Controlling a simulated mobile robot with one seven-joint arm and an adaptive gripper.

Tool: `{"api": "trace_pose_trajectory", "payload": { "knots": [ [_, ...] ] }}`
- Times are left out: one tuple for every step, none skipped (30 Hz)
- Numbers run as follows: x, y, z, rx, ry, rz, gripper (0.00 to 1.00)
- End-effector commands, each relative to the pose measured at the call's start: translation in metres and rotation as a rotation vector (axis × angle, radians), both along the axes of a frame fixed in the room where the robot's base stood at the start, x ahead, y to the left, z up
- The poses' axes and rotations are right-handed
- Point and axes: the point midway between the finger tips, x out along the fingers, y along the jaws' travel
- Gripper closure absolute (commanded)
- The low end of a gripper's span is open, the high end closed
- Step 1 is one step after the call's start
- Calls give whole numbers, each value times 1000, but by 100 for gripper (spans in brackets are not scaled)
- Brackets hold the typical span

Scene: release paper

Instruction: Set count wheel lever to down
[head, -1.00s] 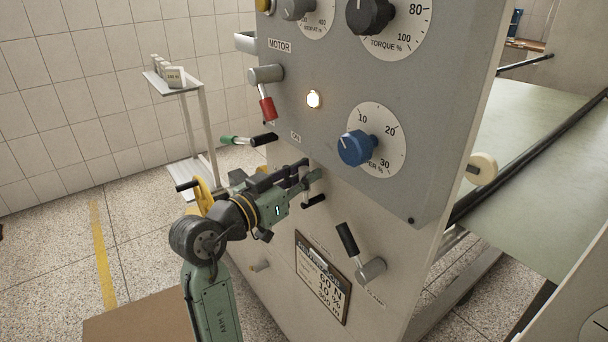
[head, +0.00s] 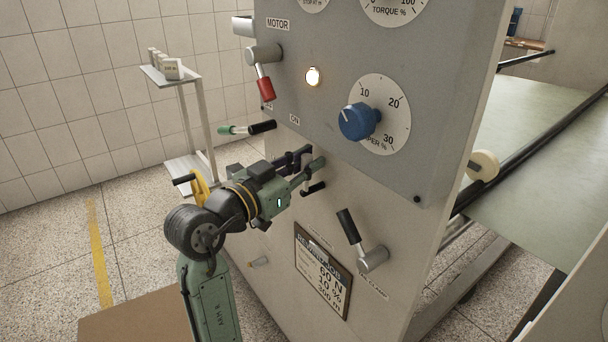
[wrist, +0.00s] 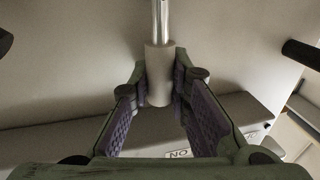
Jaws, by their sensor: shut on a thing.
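In the wrist view, a lever with a pale grey cylindrical grip (wrist: 158,88) on a shiny metal rod stands between my gripper's (wrist: 170,85) purple-padded fingers, which are shut on the grip. In the head view, my gripper (head: 310,168) reaches the front panel below the ON label. The pale grey grip (head: 305,172) shows only partly there, mostly hidden by the fingers. No count wheel label can be read.
Nearby on the panel are a red-handled lever (head: 265,88), a black-handled lever (head: 347,225) at lower right and a blue dial (head: 357,122). A black-and-green handle (head: 248,129) sticks out left. A small shelf (head: 165,76) stands behind.

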Motion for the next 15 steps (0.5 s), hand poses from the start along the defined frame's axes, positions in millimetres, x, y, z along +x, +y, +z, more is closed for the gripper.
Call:
{"api": "trace_pose_trajectory", "payload": {
  "knots": [
    [-2,-1,-7,17,-30,1,100],
    [-3,-2,-7,28,-45,2,100],
    [-4,-3,-6,41,-63,1,100],
    [-5,-3,-6,49,-74,1,100],
    [-6,-4,-6,56,-83,2,100],
    [-6,-4,-5,65,-94,1,100],
    [-7,-4,-4,70,-102,1,100],
    [-7,-4,-3,74,-107,1,100],
    [-8,-5,-2,78,-110,1,100],
    [-8,-5,-2,79,-112,2,100],
    [-8,-5,-1,81,-113,2,100],
    [-8,-5,-1,81,-113,2,100],
    [-8,-5,-1,81,-113,1,100],
    [-8,-5,-1,81,-113,1,100],
    [-8,-5,-1,82,-112,1,100]
  ]
}}
